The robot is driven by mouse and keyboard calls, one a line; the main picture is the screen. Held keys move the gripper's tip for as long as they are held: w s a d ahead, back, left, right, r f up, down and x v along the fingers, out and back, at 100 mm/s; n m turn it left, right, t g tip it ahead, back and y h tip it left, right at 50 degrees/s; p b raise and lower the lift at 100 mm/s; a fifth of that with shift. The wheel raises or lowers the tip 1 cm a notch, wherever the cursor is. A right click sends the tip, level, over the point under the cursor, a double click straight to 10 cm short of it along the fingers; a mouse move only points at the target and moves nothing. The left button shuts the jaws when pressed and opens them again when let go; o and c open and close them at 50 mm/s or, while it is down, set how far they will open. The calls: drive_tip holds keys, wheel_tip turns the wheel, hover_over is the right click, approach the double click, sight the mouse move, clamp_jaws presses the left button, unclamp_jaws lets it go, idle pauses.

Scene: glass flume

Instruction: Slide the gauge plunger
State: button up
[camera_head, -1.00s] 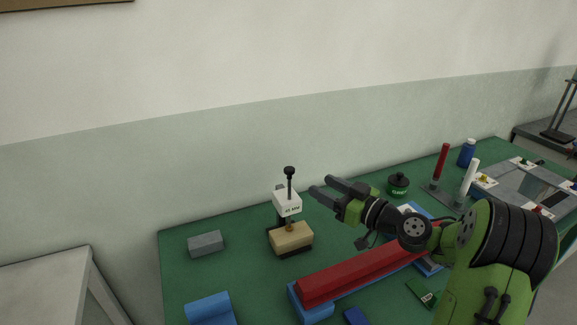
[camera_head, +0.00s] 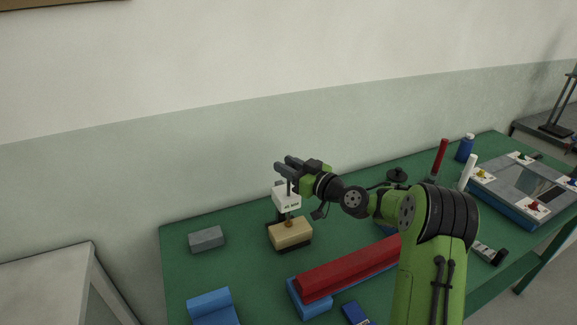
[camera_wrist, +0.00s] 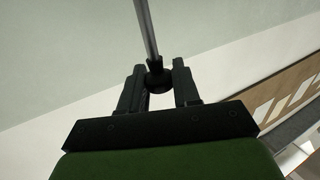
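The gauge stands on the green table, with a white head block (camera_head: 286,196) above a tan block (camera_head: 290,233) on a dark base. Its plunger is a thin upright rod with a black knob. In the head view the knob is hidden by my gripper (camera_head: 283,164), which is at the top of the gauge. In the wrist view the grey rod (camera_wrist: 147,30) runs down to the black knob (camera_wrist: 157,82). The knob sits between the two fingers of my gripper (camera_wrist: 160,86), with no clear gap at either side, and the fingers look shut on it.
A grey block (camera_head: 206,239) lies left of the gauge and a blue block (camera_head: 213,308) lies in front. A long red bar (camera_head: 345,268) on blue supports lies to the front right. Red and white rods stand farther right. Bare green table surrounds the gauge.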

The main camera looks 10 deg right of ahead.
clamp_jaws()
drive_tip(key=shift+r, duration=0.1)
wheel_tip(320, 180, up, 4)
drive_tip(key=shift+r+p, duration=0.2)
drive_tip(key=shift+p, duration=0.45)
drive_tip(key=shift+f, duration=0.1)
drive_tip(key=o, duration=0.5)
unclamp_jaws()
